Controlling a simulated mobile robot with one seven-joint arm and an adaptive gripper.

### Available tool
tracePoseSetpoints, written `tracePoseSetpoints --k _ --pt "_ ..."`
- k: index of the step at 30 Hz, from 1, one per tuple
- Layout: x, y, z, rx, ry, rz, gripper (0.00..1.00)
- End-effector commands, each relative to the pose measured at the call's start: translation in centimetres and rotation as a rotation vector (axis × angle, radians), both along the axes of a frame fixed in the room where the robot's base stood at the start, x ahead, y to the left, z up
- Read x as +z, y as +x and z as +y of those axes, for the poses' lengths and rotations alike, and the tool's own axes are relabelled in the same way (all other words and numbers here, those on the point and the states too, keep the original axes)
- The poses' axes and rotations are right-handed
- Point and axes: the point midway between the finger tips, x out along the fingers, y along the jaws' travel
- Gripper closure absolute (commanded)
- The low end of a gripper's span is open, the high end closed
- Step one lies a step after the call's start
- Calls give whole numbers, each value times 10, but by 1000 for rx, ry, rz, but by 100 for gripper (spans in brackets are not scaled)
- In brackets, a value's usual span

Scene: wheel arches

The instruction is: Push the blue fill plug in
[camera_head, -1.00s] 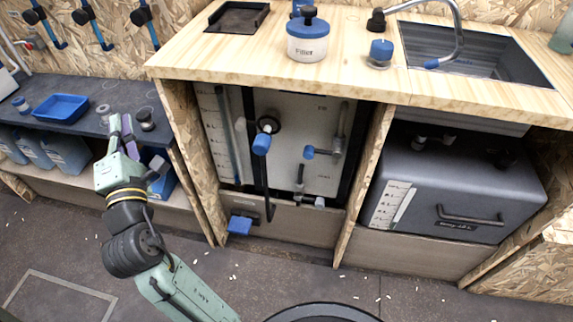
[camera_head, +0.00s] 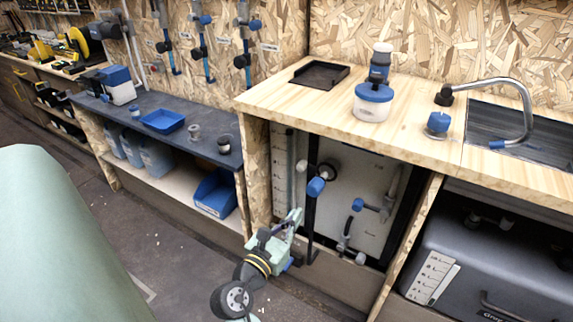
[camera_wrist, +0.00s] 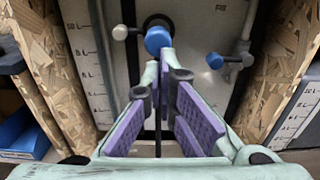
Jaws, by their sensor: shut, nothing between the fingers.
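The blue fill plug (camera_head: 316,186) appears as a blue cap in front of a black ring on the white tank panel (camera_head: 352,170), under the wooden counter. In the wrist view the blue plug (camera_wrist: 158,39) is at top centre, just beyond my fingertips. My gripper (camera_head: 296,214) is low in front of the tank's left side, below and left of the plug. In the wrist view my gripper (camera_wrist: 166,75) has its purple-padded fingers converging at the tips, shut and empty. I cannot tell whether the tips touch the plug.
A second blue knob (camera_wrist: 215,61) sits to the right on the panel. Wooden uprights (camera_wrist: 55,85) bound the bay on both sides. A black pipe (camera_head: 311,225) runs down below the plug. A grey tank (camera_head: 480,265) stands right; a blue bin (camera_head: 215,194) stands left.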

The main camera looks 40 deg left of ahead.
Motion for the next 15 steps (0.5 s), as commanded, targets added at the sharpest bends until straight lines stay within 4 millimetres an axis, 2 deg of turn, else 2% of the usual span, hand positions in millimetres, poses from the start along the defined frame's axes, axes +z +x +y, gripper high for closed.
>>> tracePoseSetpoints --k 3,7,15 --pt "2 26 6 -2 1 0 100" --pt "2 49 12 -1 1 0 100" --pt "1 74 18 1 2 0 100"
